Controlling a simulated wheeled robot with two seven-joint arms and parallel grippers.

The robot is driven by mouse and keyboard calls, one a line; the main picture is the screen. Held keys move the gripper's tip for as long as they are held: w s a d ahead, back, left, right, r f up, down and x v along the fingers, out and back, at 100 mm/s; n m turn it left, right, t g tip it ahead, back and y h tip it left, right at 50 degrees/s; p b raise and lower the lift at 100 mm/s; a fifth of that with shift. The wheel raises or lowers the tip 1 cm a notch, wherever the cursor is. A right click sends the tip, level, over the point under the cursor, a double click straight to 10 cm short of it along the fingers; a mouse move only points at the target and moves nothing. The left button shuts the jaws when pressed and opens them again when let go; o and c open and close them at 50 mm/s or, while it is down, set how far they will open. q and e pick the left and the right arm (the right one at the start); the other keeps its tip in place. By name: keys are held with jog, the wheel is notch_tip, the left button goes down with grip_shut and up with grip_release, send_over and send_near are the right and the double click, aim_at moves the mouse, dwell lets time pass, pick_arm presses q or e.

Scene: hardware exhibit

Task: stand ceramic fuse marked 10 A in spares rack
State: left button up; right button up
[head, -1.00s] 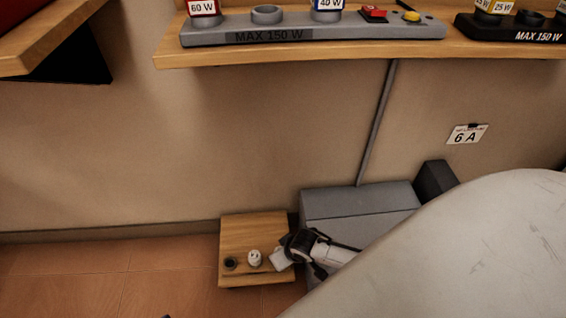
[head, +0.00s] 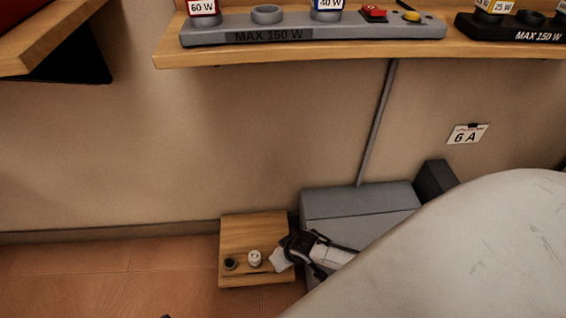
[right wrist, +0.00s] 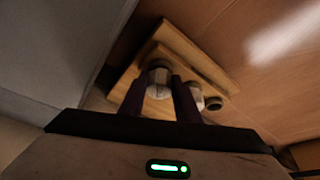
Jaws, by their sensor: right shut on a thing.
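The low wooden spares rack (head: 256,230) stands near the floor by the wall. My right gripper (head: 281,259) is over its right end. In the right wrist view, my right gripper (right wrist: 160,98) is shut on a white ceramic fuse (right wrist: 158,80), held between its dark fingers above or at the rack (right wrist: 185,42). I cannot read its marking. A second white fuse (head: 254,258) stands in the rack's middle place; it also shows in the right wrist view (right wrist: 197,95). A dark round socket (head: 231,263) at the left looks empty. My left gripper is not in view.
A grey box (head: 355,205) stands right beside the rack, with a grey conduit (head: 376,125) rising from it. A "6 A" tag (head: 467,135) hangs on the wall. A wooden shelf (head: 300,54) with lamp holders is above. Tiled floor (head: 110,285) left of the rack is free.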

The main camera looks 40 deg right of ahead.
jog(key=shift+f, duration=0.25)
dwell(0.6)
jog(key=o, duration=1.6)
